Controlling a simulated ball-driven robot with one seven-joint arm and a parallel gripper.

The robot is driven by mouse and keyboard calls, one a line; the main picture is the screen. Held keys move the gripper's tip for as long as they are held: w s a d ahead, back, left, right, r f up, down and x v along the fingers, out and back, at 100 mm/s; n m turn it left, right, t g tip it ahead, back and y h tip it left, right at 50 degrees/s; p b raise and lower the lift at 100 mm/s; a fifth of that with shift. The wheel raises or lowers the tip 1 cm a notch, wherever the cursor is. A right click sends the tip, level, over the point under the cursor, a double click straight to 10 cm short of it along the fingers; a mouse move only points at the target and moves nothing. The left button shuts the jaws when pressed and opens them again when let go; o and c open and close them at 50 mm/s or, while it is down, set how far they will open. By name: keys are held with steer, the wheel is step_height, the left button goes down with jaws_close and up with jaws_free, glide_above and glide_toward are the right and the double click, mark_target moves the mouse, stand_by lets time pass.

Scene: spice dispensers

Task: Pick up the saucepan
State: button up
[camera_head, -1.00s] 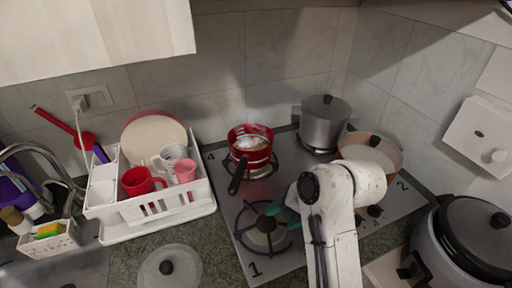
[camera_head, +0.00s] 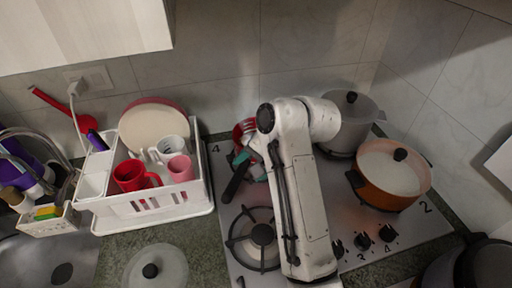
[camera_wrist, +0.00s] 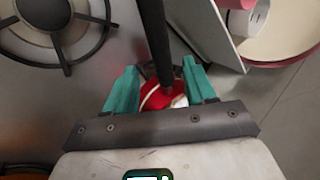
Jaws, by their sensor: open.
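The red saucepan (camera_head: 239,131) is on the back left of the stove by the number 4, mostly hidden behind my arm in the head view. Its black handle (camera_head: 235,181) points toward the front left. My gripper (camera_head: 248,165) is at the saucepan, its teal fingers beside the handle. In the wrist view, my gripper (camera_wrist: 160,68) is open, with the black handle (camera_wrist: 156,40) running between its fingers, apart from both as far as I can tell. Part of the red saucepan (camera_wrist: 152,97) with something white shows between the fingers.
A grey pot (camera_head: 347,126) stands at the back and an orange pan with a lid (camera_head: 384,203) at the right of the stove. A white dish rack (camera_head: 152,209) with cups and plates stands close on the left. The front left burner (camera_head: 257,240) is empty.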

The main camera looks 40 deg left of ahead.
mark_target(242, 171)
steer(key=shift+s+p+x, duration=0.15)
steer(key=shift+p+x, duration=0.2)
steer(key=shift+x, duration=0.95)
steer(key=shift+s+p+x, duration=0.15)
steer(key=shift+p+x, duration=0.15)
steer(key=shift+x, duration=1.05)
steer(key=shift+r, duration=0.15)
jaws_close()
steer(key=shift+a+r, duration=0.1)
